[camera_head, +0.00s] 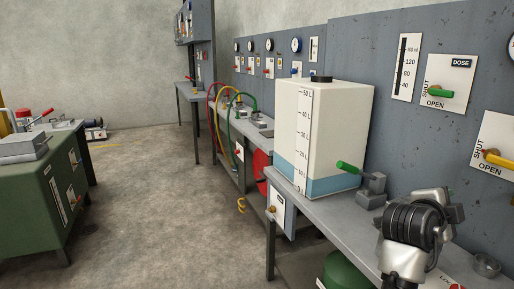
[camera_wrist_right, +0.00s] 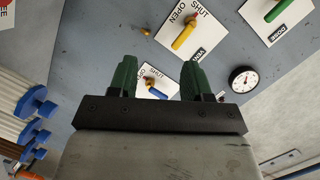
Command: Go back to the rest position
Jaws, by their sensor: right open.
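My right gripper (camera_wrist_right: 158,75) shows in the right wrist view, with its two green fingers apart and nothing between them. It faces a grey-blue panel (camera_wrist_right: 100,40), seen turned around; I cannot tell the exact gap. In the head view, a grey and black part of my right arm (camera_head: 412,228) stands over the right end of the workbench, in front of the panel. The fingers cannot be made out there. My left arm and left gripper are in neither view.
A white tank (camera_head: 338,120) with blue liquid stands on the bench, near a green-handled valve (camera_head: 372,190). The panel carries a green DOSE lever (camera_head: 447,87) and a yellow lever (camera_head: 497,158). A green cabinet (camera_head: 38,195) stands left. The floor (camera_head: 165,200) between is clear.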

